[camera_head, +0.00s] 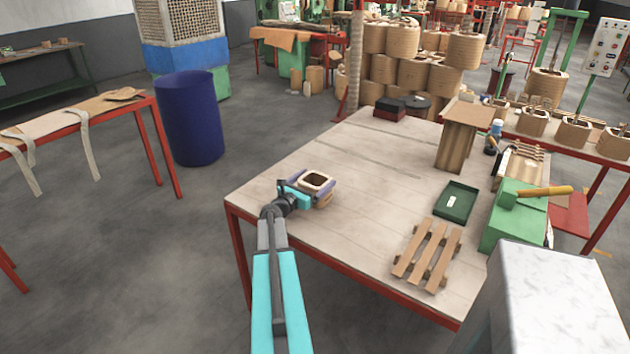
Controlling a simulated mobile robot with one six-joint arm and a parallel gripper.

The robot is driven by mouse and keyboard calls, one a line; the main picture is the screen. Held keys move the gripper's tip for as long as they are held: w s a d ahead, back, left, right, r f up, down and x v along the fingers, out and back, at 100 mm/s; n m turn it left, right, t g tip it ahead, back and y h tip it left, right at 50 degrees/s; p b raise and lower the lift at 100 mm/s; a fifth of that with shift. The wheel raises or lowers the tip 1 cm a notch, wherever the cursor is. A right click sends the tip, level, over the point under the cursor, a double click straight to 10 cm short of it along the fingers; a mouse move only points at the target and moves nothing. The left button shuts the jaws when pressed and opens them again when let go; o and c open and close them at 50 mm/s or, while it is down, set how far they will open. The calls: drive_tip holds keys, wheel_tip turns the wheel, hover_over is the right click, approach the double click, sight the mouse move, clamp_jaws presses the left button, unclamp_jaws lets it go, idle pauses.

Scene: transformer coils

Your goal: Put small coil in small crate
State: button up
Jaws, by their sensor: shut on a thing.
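My gripper (309,187) reaches over the left part of the work table and is shut on a small coil (317,179). The coil is a squarish, pale tan ring with a dark opening facing up. The fingers hide part of its sides. I cannot tell whether its underside touches the table. A shallow green open tray (470,193), possibly the small crate, sits on the right part of the table. A small white piece lies in it. The tray is well to the right of my gripper.
The table (340,150) has clear room between coil and tray. A slatted wooden pallet (428,254) lies in front of the tray. A wooden stand (457,145), a green tool (512,218) and a dark red box (389,109) also stand there.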

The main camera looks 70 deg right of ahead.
drive_tip(key=shift+f, duration=0.1)
drive_tip(key=o, duration=1.2)
drive_tip(key=shift+a, duration=0.1)
drive_tip(key=shift+b+v, duration=1.3)
drive_tip(key=shift+v, duration=4.65)
